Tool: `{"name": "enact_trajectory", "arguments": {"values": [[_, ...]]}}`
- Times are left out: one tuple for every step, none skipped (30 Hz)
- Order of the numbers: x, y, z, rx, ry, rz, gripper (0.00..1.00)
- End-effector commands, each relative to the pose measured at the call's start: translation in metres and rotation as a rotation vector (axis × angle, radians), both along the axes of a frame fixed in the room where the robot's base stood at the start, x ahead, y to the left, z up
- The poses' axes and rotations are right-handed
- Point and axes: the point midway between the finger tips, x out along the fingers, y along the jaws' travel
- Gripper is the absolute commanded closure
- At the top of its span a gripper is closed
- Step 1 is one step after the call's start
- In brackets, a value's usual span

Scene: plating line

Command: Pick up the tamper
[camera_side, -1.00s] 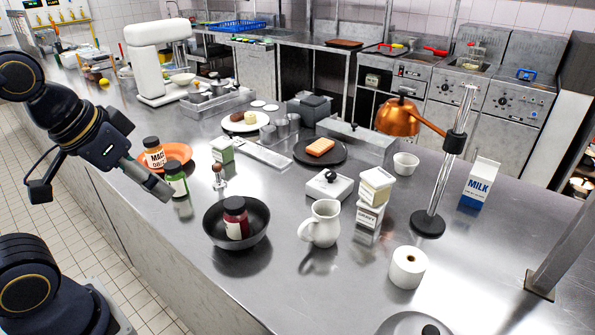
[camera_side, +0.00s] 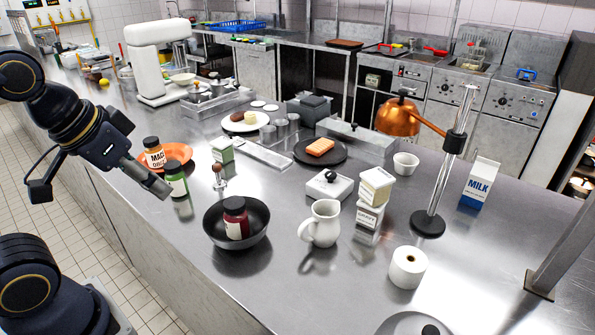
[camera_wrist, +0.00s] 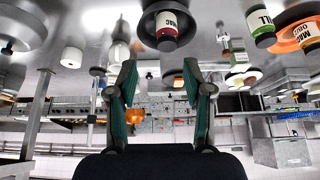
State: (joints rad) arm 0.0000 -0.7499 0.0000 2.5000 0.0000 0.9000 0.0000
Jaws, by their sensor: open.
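The tamper (camera_side: 218,180) has a brown knob handle and a pale metal lower part. It stands upright on the steel counter (camera_side: 290,290), behind the black bowl (camera_side: 216,240) and right of the green-labelled jar in the side view. What looks like the tamper (camera_wrist: 223,38) is small near the top of the wrist view, which is upside down. My gripper (camera_side: 163,190) is over the counter's near left edge, left of the tamper and apart from it. In the wrist view my gripper (camera_wrist: 159,75) is open, with nothing between its fingers.
The green-labelled jar (camera_side: 176,182) is close to my gripper in the picture. The black bowl holds a red jar (camera_side: 236,220). A white-green box (camera_side: 222,150) stands behind the tamper. A white jug (camera_side: 322,225) is right.

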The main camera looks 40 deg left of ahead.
Motion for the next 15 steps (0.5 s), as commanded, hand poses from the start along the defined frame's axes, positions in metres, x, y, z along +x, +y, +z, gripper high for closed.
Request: {"name": "enact_trajectory", "arguments": {"values": [[0.000,0.000,0.000,0.000,0.000,0.000,0.50],[0.000,0.000,0.000,0.000,0.000,0.000,0.50],[0.000,0.000,0.000,0.000,0.000,0.000,0.50],[0.000,0.000,0.000,0.000,0.000,0.000,0.50],[0.000,0.000,0.000,0.000,0.000,0.000,0.50],[0.000,0.000,0.000,-0.001,0.000,0.002,0.50],[0.001,0.000,0.000,-0.004,-0.004,0.008,0.50],[0.003,0.000,0.002,-0.009,-0.016,0.018,0.50],[0.011,0.001,0.012,-0.017,-0.055,0.033,0.50],[0.018,0.002,0.021,-0.026,-0.084,0.049,0.50],[0.030,0.005,0.030,-0.038,-0.110,0.071,0.50],[0.044,0.011,0.037,-0.052,-0.125,0.101,0.50],[0.055,0.015,0.042,-0.061,-0.133,0.126,0.50],[0.067,0.021,0.046,-0.071,-0.141,0.155,0.50],[0.085,0.031,0.050,-0.081,-0.145,0.194,0.50]]}}
